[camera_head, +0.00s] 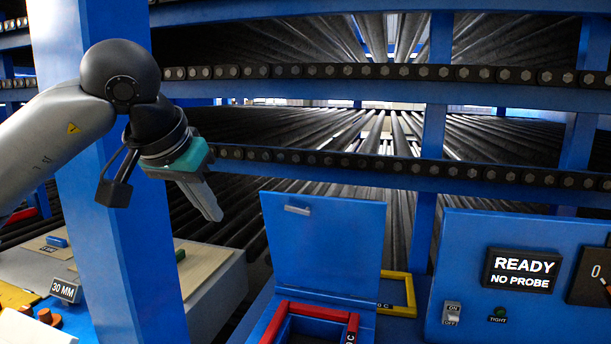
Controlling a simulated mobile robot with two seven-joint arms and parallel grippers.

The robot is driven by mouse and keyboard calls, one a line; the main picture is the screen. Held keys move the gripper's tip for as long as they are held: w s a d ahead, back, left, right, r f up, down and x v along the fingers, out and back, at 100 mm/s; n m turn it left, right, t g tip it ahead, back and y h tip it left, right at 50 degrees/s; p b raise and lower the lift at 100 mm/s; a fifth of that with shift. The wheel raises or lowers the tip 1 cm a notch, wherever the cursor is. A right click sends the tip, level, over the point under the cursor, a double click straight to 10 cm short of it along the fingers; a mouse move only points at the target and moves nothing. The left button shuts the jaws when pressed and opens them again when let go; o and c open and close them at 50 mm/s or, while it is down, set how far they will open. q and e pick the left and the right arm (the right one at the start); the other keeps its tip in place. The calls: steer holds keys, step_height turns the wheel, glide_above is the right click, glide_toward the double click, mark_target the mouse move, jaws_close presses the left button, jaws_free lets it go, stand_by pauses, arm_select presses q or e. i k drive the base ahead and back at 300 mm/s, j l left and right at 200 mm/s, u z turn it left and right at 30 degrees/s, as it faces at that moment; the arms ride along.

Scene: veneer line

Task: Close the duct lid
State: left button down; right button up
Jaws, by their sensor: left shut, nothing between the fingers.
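The blue duct lid (325,243) stands raised, nearly upright, behind a red-rimmed opening (311,312) at the bottom middle. A small grey handle (297,210) is near the top left of the lid's face. My left gripper (214,212) is shut and empty. It is in the air to the left of the lid, pointing down and right, and appears apart from it. The inside of the opening is only partly in view. My right gripper is not in view.
A blue post (108,190) stands beside my left arm. A panel (466,237) at the right reads "READY NO PROBE". A yellow frame (410,294) lies behind the lid. A bench with a "30 MM" label (64,290) is at lower left. Roller racks fill the back.

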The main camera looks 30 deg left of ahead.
mark_target(338, 247)
steer(key=i+j, duration=0.2)
steer(key=i, duration=0.2)
steer(key=i+j, duration=0.2)
steer(key=i, duration=0.2)
steer(key=i+j, duration=0.15)
steer(key=i, duration=0.25)
